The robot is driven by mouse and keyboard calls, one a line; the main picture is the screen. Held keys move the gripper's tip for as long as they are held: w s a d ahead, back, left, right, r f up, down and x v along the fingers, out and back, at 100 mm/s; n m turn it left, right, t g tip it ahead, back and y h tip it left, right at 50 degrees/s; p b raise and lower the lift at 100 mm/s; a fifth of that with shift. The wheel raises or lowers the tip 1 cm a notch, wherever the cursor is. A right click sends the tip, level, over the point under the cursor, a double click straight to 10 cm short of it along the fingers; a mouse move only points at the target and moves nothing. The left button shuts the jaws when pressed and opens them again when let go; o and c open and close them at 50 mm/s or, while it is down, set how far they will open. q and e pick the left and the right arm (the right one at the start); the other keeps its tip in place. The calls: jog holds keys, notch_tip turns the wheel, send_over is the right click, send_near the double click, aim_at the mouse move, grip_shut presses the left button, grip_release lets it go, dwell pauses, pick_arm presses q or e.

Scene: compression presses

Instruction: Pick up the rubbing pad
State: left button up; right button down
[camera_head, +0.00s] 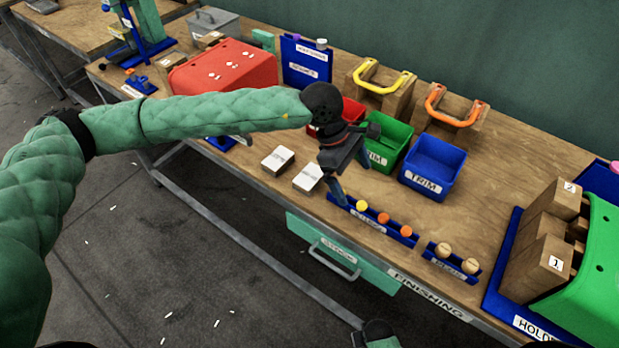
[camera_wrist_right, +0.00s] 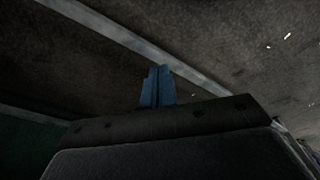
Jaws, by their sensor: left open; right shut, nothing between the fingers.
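I cannot tell for sure which thing is the rubbing pad. Two pale, white-topped blocks lie side by side near the table's front edge: the left block (camera_head: 277,160) and the right block (camera_head: 308,177). My left gripper (camera_head: 357,163) is open and empty, just right of these blocks. It hangs over the table in front of the red and green bins, with one finger pointing down near a narrow blue tray. My right gripper (camera_wrist_right: 157,88) is shut and empty in the right wrist view, over dark floor. Part of my right arm shows at the bottom of the head view.
A green bin (camera_head: 388,145) and blue TRIM bin (camera_head: 432,166) stand behind. Yellow (camera_head: 381,79) and orange handles (camera_head: 452,107) rise farther back. A drawer (camera_head: 343,258) hangs below the tabletop.

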aim_at(309, 175)
pick_arm(q)
jog(key=w+a+t+y, duration=0.1)
jog(key=w+a, duration=0.1)
jog(key=a, duration=0.1)
jog(key=w+a+y, duration=0.2)
jog(key=w+a, duration=0.1)
jog(key=w+a+t+y, duration=0.1)
jog(key=w+a, duration=0.2)
jog(key=shift+a+f+m+t+y, duration=0.15)
jog(key=shift+a+m+t+y, duration=0.15)
jog(key=shift+a+m, duration=0.1)
jog(key=shift+a+f, duration=0.1)
jog(key=shift+f, duration=0.15)
jog(key=shift+f+p, duration=0.5)
jog(key=shift+f, duration=0.55)
jog(key=f+p, duration=0.2)
jog(key=s+f+p, duration=0.1)
jog(key=f, duration=0.1)
jog(key=shift+f+p, duration=0.2)
jog(key=shift+p, duration=0.15)
jog(key=shift+f, duration=0.4)
pick_arm(e)
jog(key=s+d+f, duration=0.1)
jog(key=f, duration=0.4)
jog(key=s+d+f, duration=0.1)
jog(key=s+f, duration=0.1)
jog(key=f, duration=0.3)
jog(key=shift+s+d+f+t, duration=0.25)
jog(key=shift+s+f+t, duration=0.05)
jog(key=shift+f, duration=0.05)
